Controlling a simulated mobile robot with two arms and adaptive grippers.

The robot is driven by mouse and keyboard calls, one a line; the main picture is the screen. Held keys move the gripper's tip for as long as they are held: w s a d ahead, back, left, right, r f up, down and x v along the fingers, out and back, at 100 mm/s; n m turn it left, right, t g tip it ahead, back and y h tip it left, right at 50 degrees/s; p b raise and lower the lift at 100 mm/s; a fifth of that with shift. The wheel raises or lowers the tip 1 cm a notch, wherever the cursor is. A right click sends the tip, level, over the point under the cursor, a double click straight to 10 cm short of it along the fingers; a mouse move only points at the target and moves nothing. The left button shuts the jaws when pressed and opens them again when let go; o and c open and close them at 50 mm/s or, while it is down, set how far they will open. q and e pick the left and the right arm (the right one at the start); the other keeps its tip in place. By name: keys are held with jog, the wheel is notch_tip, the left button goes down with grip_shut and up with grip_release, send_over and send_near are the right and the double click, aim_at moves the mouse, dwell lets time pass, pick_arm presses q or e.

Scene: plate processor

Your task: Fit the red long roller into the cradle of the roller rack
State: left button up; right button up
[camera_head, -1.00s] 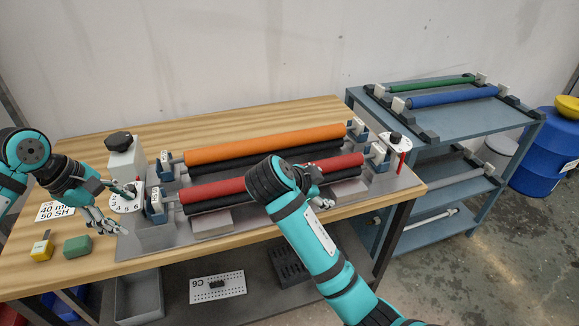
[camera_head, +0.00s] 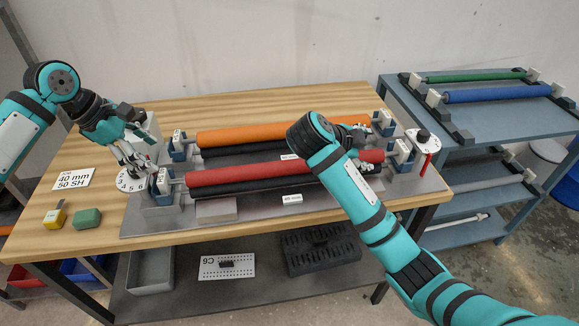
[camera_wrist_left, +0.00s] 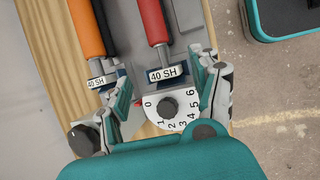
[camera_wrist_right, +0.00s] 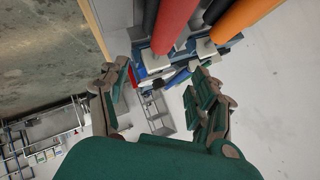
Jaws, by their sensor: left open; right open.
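The red long roller (camera_head: 265,173) lies level at the front of the machine on the table, above a black roller, its ends in end blocks. My left gripper (camera_head: 140,163) is open above the roller's left end, near the numbered dial. In the left wrist view its fingers (camera_wrist_left: 165,95) straddle the end block marked 40 SH (camera_wrist_left: 167,73). My right gripper (camera_head: 362,150) is open near the red roller's right end. In the right wrist view its fingers (camera_wrist_right: 162,95) are spread below the roller end, apart from it. The roller rack (camera_head: 500,117) stands at the right.
An orange roller (camera_head: 255,135) lies behind the red one. Green (camera_head: 475,76) and blue (camera_head: 497,93) rollers lie on the rack's top shelf. Black holders (camera_head: 463,139) at that shelf's front look empty. A yellow item (camera_head: 54,217) and green block (camera_head: 87,218) sit at the table's left.

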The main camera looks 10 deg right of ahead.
aim_at(184, 179)
pick_arm(q)
jog(key=x, duration=1.3)
jog(key=shift+f, duration=0.35)
pick_arm(e)
jog(key=x, duration=1.3)
jog(key=shift+w+d+f, duration=0.1)
jog(key=shift+d+f, duration=0.05)
pick_arm(q)
grip_shut()
pick_arm(e)
grip_shut()
pick_arm(q)
jog(key=shift+d+r, duration=0.1)
jog(key=shift+r, duration=0.05)
